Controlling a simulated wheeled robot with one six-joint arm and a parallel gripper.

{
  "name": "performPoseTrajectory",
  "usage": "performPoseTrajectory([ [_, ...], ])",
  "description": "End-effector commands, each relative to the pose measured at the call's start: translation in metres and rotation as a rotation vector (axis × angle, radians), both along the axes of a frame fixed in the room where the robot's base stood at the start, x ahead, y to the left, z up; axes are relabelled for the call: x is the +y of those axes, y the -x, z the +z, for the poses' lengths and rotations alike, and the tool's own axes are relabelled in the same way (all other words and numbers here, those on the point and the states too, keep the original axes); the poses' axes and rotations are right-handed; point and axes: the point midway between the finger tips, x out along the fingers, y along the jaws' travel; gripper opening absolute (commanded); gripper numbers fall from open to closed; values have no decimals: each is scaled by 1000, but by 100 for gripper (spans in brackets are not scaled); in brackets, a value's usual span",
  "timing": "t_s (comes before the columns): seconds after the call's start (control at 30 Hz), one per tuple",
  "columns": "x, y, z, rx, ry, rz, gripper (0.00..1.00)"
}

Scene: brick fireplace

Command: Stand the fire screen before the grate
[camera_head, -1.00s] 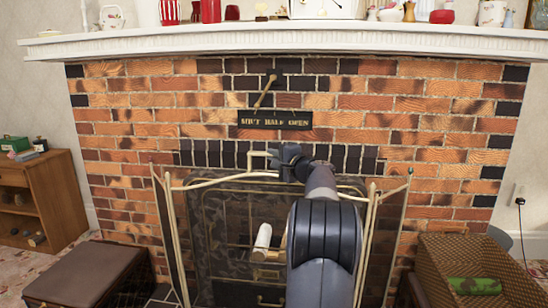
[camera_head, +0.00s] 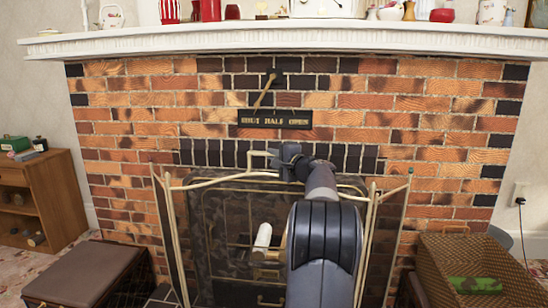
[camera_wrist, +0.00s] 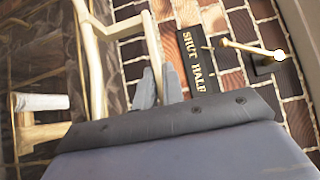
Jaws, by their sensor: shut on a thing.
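The fire screen (camera_head: 172,225) has pale metal frames, dark see-through mesh and folding side panels. It stands upright in front of the brick fireplace opening, its side panels angled toward me. My gripper (camera_head: 278,158) is at the screen's top centre, shut on its raised handle (camera_head: 258,152). In the wrist view, the grey fingertips of my gripper (camera_wrist: 157,88) close around the pale handle bar (camera_wrist: 155,45). The grate is behind the mesh and too dim to make out clearly. My arm hides the screen's right middle part.
A dark sign (camera_head: 275,118) and a brass lever (camera_head: 264,92) are on the bricks above. The white mantel (camera_head: 300,40) holds several ornaments. A brown-topped box (camera_head: 85,275) stands at left, a wicker basket (camera_head: 450,255) at right. A wooden cabinet (camera_head: 50,205) is far left.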

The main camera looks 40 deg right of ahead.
Motion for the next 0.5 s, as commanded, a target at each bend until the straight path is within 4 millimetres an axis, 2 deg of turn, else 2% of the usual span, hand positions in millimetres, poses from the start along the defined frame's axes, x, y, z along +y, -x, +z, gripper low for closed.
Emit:
performPoseTrajectory([
  [0.03,1,1,7,-9,5,0,0],
  [0.07,1,1,7,-9,5,0,11],
  [0.33,0,0,4,-6,3,0,33],
  [0.5,0,0,2,-3,1,0,34],
])
